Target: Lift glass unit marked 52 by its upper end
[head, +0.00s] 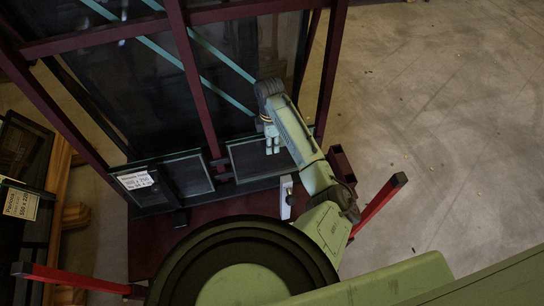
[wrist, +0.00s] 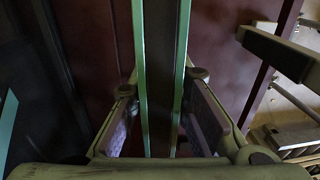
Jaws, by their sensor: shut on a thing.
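My gripper (head: 272,149) reaches down over the top edge of a glass unit (head: 248,160) at the right of the frame's lower part in the head view. In the wrist view the glass unit (wrist: 142,50) shows edge-on, with two green pane edges and a dark strip between them. My gripper's fingers (wrist: 163,90) stand on either side of it, shut on it. No number 52 is readable on it.
A dark red tilting frame (head: 188,70) with pale green diagonal strips stands behind. Red legs (head: 378,203) stick out low at both sides. Clear concrete floor (head: 440,110) lies right.

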